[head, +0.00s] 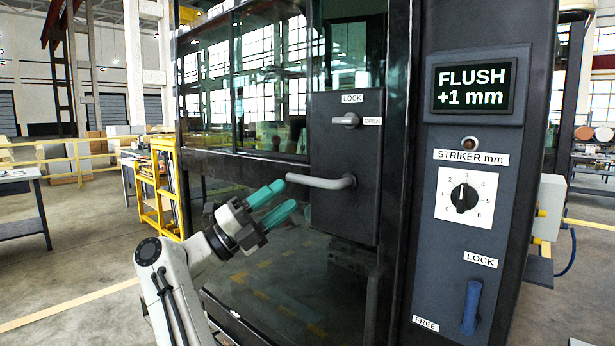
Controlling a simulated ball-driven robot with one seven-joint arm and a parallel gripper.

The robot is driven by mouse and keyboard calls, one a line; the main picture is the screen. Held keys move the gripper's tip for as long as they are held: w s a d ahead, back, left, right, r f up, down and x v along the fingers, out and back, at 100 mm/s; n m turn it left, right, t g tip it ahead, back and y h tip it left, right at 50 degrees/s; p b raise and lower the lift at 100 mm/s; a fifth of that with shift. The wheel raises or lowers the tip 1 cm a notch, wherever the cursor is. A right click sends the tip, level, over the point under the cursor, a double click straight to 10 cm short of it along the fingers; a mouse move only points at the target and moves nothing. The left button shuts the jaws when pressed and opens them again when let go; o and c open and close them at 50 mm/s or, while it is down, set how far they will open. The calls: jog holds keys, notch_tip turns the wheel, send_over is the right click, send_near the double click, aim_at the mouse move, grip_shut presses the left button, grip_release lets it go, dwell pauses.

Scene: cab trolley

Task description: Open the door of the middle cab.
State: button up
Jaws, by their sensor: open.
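The cab door (262,230) is a dark framed glass panel and looks closed. A dark lock plate (345,225) carries a grey lever handle (322,182), which lies level with its free end to the left. Above it a small grey knob (346,120) lies about level, between the labels LOCK above and OPEN at right. My gripper (288,195) has teal fingers, is open and empty, and is just below and left of the handle's free end. I cannot tell if it touches the handle.
The right post (470,140) has a display reading FLUSH +1 mm, an unlit-looking lamp (470,143), a striker dial (464,198) pointing near 3, and a blue lever (471,307) upright below LOCK. A yellow cart (160,185) stands left; floor there is open.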

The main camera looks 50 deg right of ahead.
aim_at(303, 183)
jog(key=p+x, duration=0.1)
jog(key=x, duration=0.6)
jog(key=shift+c, duration=0.2)
grip_shut()
dwell(0.4)
